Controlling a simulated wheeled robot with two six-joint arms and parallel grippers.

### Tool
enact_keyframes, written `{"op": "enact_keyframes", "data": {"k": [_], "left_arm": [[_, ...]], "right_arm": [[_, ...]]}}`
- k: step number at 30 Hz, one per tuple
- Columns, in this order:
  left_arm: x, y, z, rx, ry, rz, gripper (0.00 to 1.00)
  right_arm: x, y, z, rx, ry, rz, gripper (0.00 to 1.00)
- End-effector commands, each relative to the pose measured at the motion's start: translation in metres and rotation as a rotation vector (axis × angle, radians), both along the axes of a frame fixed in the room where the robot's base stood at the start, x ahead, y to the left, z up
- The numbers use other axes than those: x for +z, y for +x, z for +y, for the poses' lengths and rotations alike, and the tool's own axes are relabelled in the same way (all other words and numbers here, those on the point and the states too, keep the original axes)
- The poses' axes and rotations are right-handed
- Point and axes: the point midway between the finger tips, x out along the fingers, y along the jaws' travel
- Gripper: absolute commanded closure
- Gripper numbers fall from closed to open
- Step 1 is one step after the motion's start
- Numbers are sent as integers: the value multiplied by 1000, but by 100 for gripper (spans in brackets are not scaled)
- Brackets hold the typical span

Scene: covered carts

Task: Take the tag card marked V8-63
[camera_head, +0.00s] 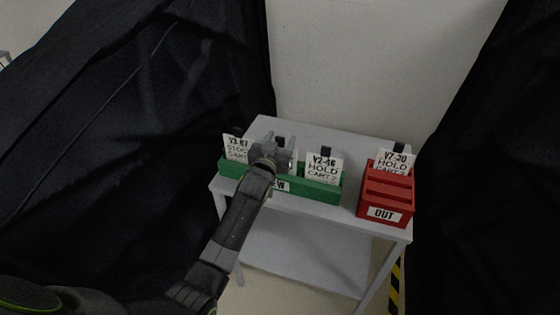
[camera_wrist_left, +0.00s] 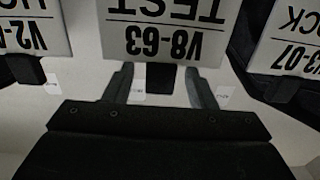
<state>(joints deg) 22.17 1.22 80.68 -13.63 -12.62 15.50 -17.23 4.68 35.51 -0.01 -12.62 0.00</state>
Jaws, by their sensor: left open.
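The tag card marked V8-63 TEST (camera_wrist_left: 165,38) is upside down at the top middle of the left wrist view, with a black tab (camera_wrist_left: 160,78) at its edge. My left gripper (camera_wrist_left: 160,86) is open, with one finger on each side of that tab in the picture; I see no grip on it. In the head view my left gripper (camera_head: 279,143) is over the middle of the green rack (camera_head: 312,188) and hides most of this card. My right gripper is not in view.
Card V3-07 STOCK (camera_head: 237,148) stands at the left of the green rack and card V2-16 HOLD (camera_head: 324,169) at its right. Card V7-30 HOLD (camera_head: 394,160) stands in the red OUT box (camera_head: 368,213). The grey cart top (camera_head: 345,142) is clear behind them. Black drapes (camera_head: 130,130) flank the cart.

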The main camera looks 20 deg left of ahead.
Motion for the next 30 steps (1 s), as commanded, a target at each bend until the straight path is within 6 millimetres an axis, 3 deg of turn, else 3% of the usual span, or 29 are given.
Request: {"op": "enact_keyframes", "data": {"k": [8, 20, 30], "left_arm": [[0, 3, 0, 0, 1, 0, 49], [0, 2, 0, 0, 1, 0, 99], [4, 3, 0, 0, 0, -2, 100]], "right_arm": [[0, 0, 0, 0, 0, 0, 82], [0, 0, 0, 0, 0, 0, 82], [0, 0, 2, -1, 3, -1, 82]]}}
